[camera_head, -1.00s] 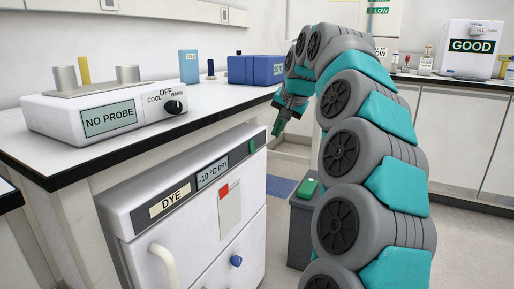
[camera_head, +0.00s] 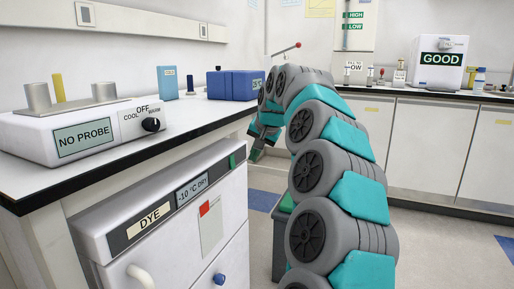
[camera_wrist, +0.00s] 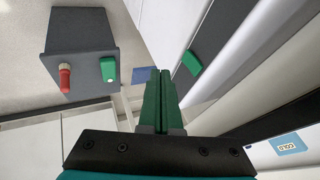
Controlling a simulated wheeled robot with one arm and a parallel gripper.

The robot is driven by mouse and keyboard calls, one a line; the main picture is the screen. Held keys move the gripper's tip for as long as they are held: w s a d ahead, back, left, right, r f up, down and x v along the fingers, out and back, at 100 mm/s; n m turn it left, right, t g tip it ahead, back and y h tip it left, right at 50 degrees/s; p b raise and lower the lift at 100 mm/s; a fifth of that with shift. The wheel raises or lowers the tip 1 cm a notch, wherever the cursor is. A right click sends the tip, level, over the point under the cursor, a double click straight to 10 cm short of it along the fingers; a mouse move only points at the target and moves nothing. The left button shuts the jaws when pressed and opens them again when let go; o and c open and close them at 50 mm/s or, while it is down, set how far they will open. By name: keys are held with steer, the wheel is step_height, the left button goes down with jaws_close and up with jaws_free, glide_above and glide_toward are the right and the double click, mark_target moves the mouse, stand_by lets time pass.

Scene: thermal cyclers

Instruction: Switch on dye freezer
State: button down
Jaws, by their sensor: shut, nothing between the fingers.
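The dye freezer (camera_head: 185,240) is a white cabinet under the bench at left, with a "DYE" label, a display reading "-10 °C DRY" and a blue knob (camera_head: 220,279). A green switch (camera_head: 237,160) sits at the right end of its front panel; it also shows in the wrist view (camera_wrist: 191,63). My gripper (camera_head: 256,154) is just right of the switch in the head view, with its green fingers shut and empty. In the wrist view the fingertips (camera_wrist: 161,85) are left of and below the switch, apart from it.
A grey box (camera_wrist: 78,35) with a red knob and a green button stands near the freezer, partly behind my arm in the head view. A "NO PROBE" unit (camera_head: 75,137) and blue boxes (camera_head: 235,85) stand on the bench. Floor is clear at right.

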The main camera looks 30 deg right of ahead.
mark_target(233, 162)
steer(key=w+f, duration=0.1)
steer(key=w, duration=0.1)
steer(key=w+a+f, duration=0.1)
steer(key=w, duration=0.1)
steer(key=w+a+f, duration=0.1)
steer(key=f, duration=0.1)
steer(key=shift+w+a+f, duration=0.1)
steer(key=shift+w+a, duration=0.1)
steer(key=shift+w, duration=0.2)
steer(key=shift+f, duration=0.1)
steer(key=shift+a, duration=0.1)
